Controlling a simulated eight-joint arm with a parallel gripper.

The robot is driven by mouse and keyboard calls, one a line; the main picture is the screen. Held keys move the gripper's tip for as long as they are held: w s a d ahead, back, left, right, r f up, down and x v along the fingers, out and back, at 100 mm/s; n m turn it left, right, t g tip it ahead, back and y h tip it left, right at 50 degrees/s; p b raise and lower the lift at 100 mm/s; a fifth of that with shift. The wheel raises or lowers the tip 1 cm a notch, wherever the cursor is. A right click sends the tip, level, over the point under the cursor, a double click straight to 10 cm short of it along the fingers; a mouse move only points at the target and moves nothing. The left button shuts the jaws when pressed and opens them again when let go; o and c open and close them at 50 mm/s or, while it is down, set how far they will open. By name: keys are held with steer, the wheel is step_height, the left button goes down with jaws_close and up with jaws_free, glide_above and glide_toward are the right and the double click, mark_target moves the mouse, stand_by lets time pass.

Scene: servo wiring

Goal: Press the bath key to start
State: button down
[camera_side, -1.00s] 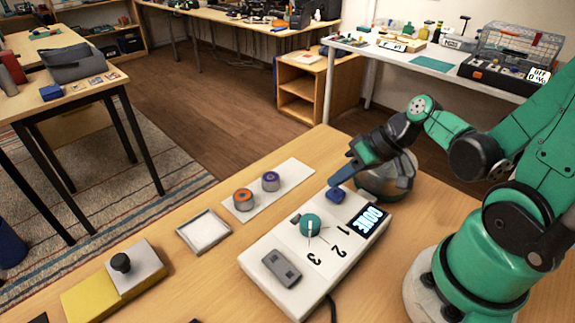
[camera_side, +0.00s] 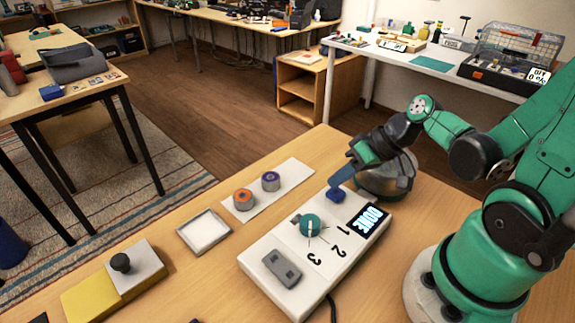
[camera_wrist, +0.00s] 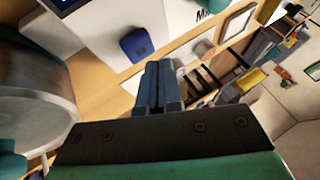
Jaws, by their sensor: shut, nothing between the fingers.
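A white control box (camera_side: 270,252) lies on the wooden table, with a lit display (camera_side: 369,220) that seems to read DONE. A blue key (camera_side: 336,195) sits at its far corner; it also shows in the wrist view (camera_wrist: 136,44). I cannot read a bath label on it. My gripper (camera_side: 333,186) is shut and empty, fingers pointing down right at the blue key. In the side view the tips overlap the key's top; in the wrist view they appear beside it, so contact is unclear. A green dial (camera_side: 311,226) sits near the numbers 1, 2, 3, with a grey rocker (camera_side: 281,268) beyond.
A white strip (camera_side: 294,173) holds an orange-topped (camera_side: 243,199) and a purple-topped spool (camera_side: 270,181). A shallow tray (camera_side: 204,232) and a yellow-grey block with a black knob (camera_side: 121,262) lie to the left.

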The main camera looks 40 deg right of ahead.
mark_target(338, 193)
steer(key=shift+f, duration=0.15)
stand_by(0.6)
steer(key=shift+f, duration=0.3)
steer(key=shift+r, duration=0.1)
stand_by(0.3)
steer(key=shift+r, duration=0.35)
steer(key=shift+r, duration=2.5)
